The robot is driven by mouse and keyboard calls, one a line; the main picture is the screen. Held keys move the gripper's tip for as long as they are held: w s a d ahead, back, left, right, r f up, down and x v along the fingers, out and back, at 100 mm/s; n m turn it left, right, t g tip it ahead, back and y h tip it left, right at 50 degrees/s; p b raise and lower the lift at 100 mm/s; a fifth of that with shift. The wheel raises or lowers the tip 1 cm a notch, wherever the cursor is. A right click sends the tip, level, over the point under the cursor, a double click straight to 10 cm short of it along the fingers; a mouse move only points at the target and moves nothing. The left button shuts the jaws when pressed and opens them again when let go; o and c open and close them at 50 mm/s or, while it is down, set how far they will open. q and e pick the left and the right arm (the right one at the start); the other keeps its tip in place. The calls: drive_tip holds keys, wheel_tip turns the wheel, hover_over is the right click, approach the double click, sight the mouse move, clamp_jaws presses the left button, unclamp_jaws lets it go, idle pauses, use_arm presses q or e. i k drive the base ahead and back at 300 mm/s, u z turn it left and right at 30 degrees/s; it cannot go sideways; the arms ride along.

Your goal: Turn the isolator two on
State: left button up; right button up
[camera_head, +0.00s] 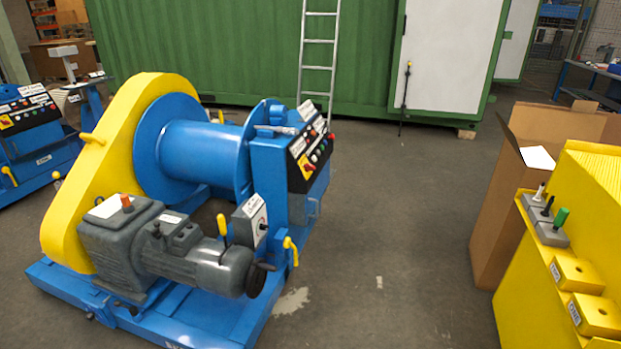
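A blue winch with a yellow guard (120,150) stands at left centre. Its control panel (312,150) carries a red-and-yellow rotary switch (308,167), several buttons and white labels. A small grey switch box (250,219) with a black knob sits in front of the panel. A second blue machine at the far left has a similar red-and-yellow switch (6,122). The labels are too small to read surely, so I cannot tell which switch is isolator two, nor its setting. Neither of my grippers is in view.
A yellow cabinet (530,295) at right carries grey-based levers (545,220) and two yellow labelled blocks (576,274). An open cardboard box (500,220) stands behind it. A green container (200,45) and a ladder (318,60) are at the back. The middle floor is clear.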

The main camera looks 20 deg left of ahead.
sight(308, 166)
drive_tip(key=z, duration=0.25)
drive_tip(key=i, duration=2.3)
drive_tip(key=u, duration=1.85)
drive_tip(key=i, duration=0.7)
drive_tip(key=u, duration=0.65)
